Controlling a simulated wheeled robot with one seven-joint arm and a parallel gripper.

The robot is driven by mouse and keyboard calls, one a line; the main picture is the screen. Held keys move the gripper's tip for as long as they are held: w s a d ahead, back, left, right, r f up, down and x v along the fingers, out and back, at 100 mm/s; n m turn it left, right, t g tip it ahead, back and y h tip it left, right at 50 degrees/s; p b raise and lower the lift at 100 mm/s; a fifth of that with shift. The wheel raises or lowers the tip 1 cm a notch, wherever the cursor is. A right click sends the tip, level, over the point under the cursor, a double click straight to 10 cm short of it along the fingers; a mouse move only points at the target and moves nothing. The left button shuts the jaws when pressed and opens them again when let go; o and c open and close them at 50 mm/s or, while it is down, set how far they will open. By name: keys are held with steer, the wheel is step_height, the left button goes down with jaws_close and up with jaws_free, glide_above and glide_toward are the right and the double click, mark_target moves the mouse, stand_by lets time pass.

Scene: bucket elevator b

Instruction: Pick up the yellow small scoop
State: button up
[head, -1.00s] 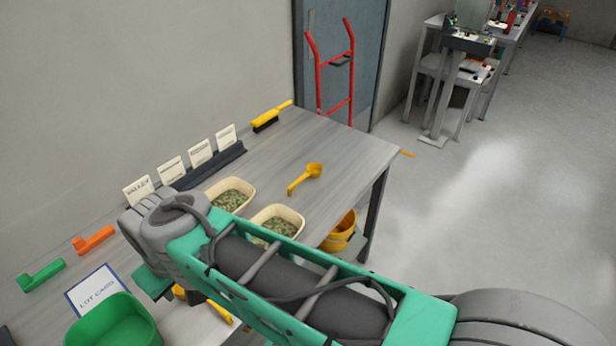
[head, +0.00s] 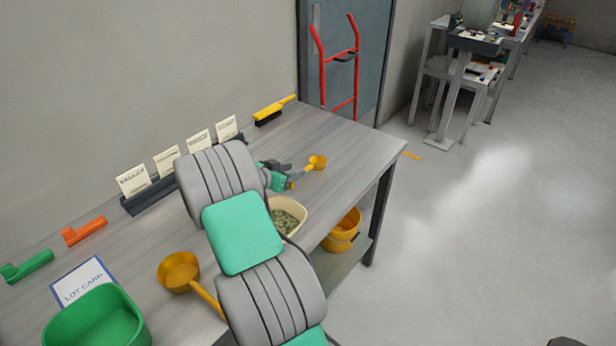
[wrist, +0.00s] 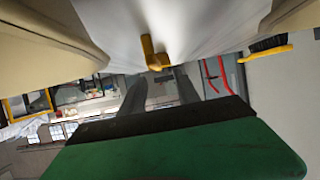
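The yellow small scoop (head: 317,162) lies on the table (head: 340,140), its bowl showing just beyond my gripper (head: 298,172) in the head view. Most of its handle is hidden or hard to make out there. In the wrist view the scoop (wrist: 150,52) shows ahead of the two dark fingers of my gripper (wrist: 160,76). The fingers are spread, with an empty gap between them. The scoop appears just past the fingertips; I cannot tell whether they touch it.
A cream tray of green pieces (head: 288,215) stands by my arm; another is hidden. A larger yellow scoop (head: 180,272), green bin (head: 98,318), lot card (head: 83,284) and card rack (head: 150,195) are on the table. A yellow brush (head: 272,110) lies behind. A yellow bucket (head: 343,232) sits below.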

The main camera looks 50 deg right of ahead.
mark_target(307, 167)
steer(key=x, duration=0.2)
steer(key=p+x, duration=0.1)
steer(key=x, duration=0.5)
steer(key=shift+s+r+p, duration=0.1)
steer(key=shift+s+p, duration=0.2)
steer(key=shift+p, duration=0.1)
steer(key=shift+a, duration=0.1)
jaws_close()
